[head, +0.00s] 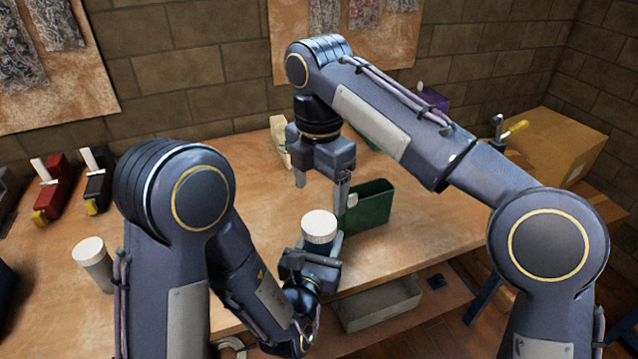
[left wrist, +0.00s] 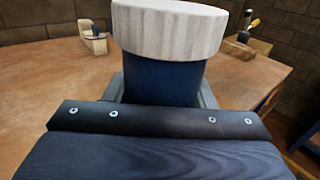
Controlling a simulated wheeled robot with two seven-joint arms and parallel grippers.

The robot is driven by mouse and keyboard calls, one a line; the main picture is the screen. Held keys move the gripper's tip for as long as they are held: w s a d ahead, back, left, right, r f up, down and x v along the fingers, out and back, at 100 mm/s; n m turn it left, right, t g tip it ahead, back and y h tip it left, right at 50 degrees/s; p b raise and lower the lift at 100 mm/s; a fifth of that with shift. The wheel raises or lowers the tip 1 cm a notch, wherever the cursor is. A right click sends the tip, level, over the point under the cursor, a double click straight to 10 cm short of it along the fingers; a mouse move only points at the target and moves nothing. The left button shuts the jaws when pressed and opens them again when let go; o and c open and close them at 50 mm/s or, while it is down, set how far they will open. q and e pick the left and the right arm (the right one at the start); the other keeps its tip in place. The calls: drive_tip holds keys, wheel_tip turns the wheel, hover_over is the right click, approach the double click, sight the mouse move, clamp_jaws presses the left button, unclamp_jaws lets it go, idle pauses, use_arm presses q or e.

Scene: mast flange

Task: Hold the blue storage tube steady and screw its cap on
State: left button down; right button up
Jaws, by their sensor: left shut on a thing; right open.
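The blue storage tube (left wrist: 163,82) stands upright in my left gripper (head: 322,246), which is shut around its body near the table's front edge. A white cap (head: 319,225) sits on top of the tube; it also fills the top of the left wrist view (left wrist: 170,28). I cannot tell how tightly the cap is seated. My right gripper (head: 320,183) is open and empty, pointing down above and just behind the cap, apart from it. Most of the tube's body is hidden in the head view by the left gripper and the cap.
A green open box (head: 372,207) stands just right of the tube. A white-capped grey container (head: 92,262) is at the left, near my left arm. Red and black tools (head: 50,190) lie at the back left. A grey tray (head: 380,303) sits below the table edge.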

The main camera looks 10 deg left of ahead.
sight(319, 222)
wheel_tip(319, 222, down, 8)
drive_tip(key=shift+r, duration=0.1)
idle(0.4)
drive_tip(key=c, duration=1)
drive_tip(key=m, duration=0.4)
drive_tip(key=shift+m, duration=0.4)
drive_tip(key=m, duration=0.5)
drive_tip(key=shift+m, duration=0.3)
drive_tip(key=m, duration=1)
drive_tip(key=shift+m, duration=0.4)
drive_tip(key=o, duration=1.2)
drive_tip(key=shift+c, duration=0.2)
